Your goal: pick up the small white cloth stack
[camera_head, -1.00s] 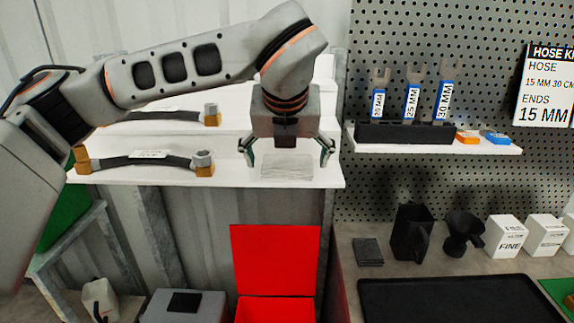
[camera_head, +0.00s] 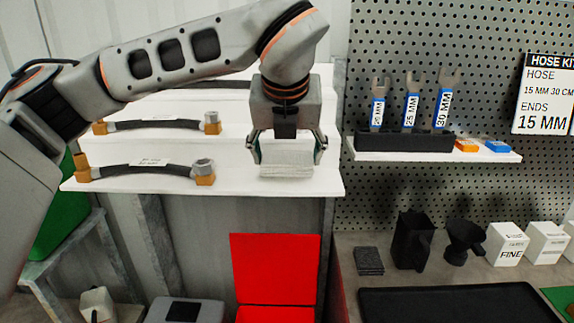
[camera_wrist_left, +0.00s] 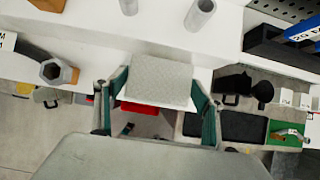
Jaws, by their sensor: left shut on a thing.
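The small white cloth stack (camera_head: 287,161) is at the front right of the lowest white shelf step, and it also shows in the left wrist view (camera_wrist_left: 158,82). My left gripper (camera_head: 287,158) comes down from above with one finger on each side of the stack. It is shut on the stack, the fingers at its left and right edges. In the left wrist view the fingers (camera_wrist_left: 158,103) flank the stack. I cannot tell whether the stack is clear of the shelf. My right gripper is not in view.
Hoses with brass ends (camera_head: 150,170) lie on the white stepped shelf (camera_head: 110,183) to the left. A small shelf (camera_head: 440,156) with labelled wrenches (camera_head: 411,105) is to the right. An open red box (camera_head: 275,270) stands below. A black tray (camera_head: 450,303) lies on the bench.

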